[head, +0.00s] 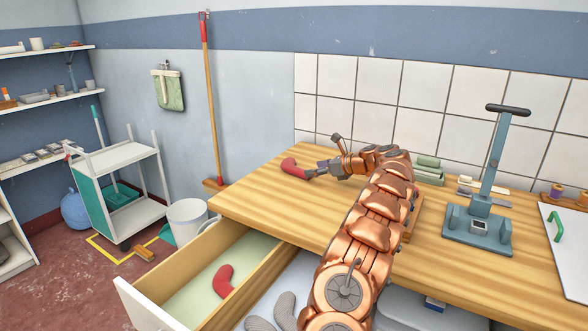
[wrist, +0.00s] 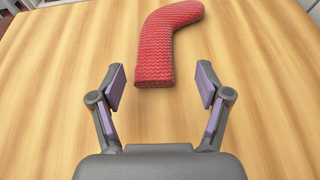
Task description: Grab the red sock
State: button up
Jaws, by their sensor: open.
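A red knitted sock (head: 293,168) lies bent on the wooden worktop near its left end. In the wrist view the red sock (wrist: 168,45) lies ahead of my gripper, its near end close to the gap between the fingertips. My gripper (head: 318,171) is low over the worktop at the sock's right side in the head view. In the wrist view my gripper (wrist: 161,88) is open, with one purple-padded finger on each side and nothing between them. A second red sock (head: 223,281) lies in the open drawer below.
The open drawer (head: 190,263) juts out below the worktop (head: 262,217); grey socks (head: 284,308) lie to its right. A blue-grey press-like device (head: 478,225) stands on the right. The worktop's left part is clear around the sock.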

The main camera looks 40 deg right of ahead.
aim_at(299, 169)
jog(key=x, duration=0.3)
jog(key=a+x, duration=0.1)
jog(key=x, duration=0.1)
jog(key=shift+w+r, duration=0.1)
jog(key=shift+r, duration=0.3)
jog(key=shift+w+f, duration=0.25)
jog(key=shift+w, duration=0.2)
jog(key=c, duration=0.9)
jog(key=shift+r, duration=0.1)
jog(key=shift+r+p, duration=0.3)
jog(key=shift+r, duration=1.5)
jog(key=shift+s+a+r+b, duration=0.2)
jog(key=shift+s+a+b, duration=0.15)
jog(key=shift+a, duration=2.3)
jog(key=shift+s+a+r+b, duration=0.25)
jog(key=shift+s+a+b, duration=0.1)
jog(key=shift+a, duration=2.25)
jog(key=shift+s+a+r+b, duration=0.2)
jog(key=shift+s+a+b, duration=0.15)
jog(key=shift+a, duration=2.3)
